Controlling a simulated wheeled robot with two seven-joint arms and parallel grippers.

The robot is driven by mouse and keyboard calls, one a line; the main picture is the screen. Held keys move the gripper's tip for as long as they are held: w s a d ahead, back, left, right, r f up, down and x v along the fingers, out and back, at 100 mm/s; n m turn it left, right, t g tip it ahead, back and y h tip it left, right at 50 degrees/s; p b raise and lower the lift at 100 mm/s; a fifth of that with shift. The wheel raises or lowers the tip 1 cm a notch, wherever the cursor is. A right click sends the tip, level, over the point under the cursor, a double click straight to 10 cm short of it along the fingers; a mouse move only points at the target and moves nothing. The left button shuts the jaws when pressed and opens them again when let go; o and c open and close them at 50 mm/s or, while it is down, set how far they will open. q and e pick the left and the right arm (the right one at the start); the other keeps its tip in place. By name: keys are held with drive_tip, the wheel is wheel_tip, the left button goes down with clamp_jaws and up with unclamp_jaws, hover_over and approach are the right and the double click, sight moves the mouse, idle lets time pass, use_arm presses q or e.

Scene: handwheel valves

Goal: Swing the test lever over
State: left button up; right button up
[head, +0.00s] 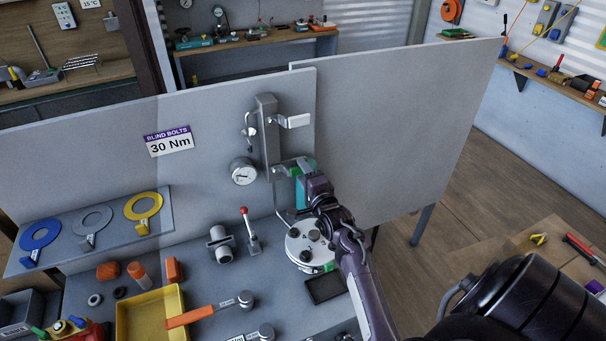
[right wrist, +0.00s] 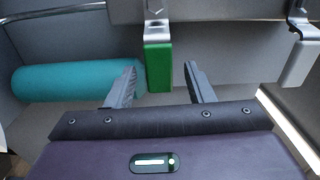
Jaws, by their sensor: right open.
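A grey upright fixture (head: 268,135) is fixed on the panel, with a pale flat lever (head: 296,121) near its top. Lower on it is a bracket with a green-ended lever (head: 307,164); I take it for the test lever, though no label is legible. In the right wrist view its green grip (right wrist: 159,65) hangs down between the fingertips, with a gap on both sides. My right gripper (right wrist: 161,82) is open. My left gripper is out of view.
A teal cylinder (right wrist: 75,80) lies left of the fingers, and a pale lever end (right wrist: 298,62) is at right. A gauge (head: 243,171), a red-knobbed lever (head: 250,230) and a round flange (head: 303,250) are nearby. A yellow tray (head: 150,312) stands lower left.

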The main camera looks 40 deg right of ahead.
drive_tip(key=v, duration=0.5)
drive_tip(key=shift+s+p, duration=0.25)
drive_tip(key=shift+p, duration=0.1)
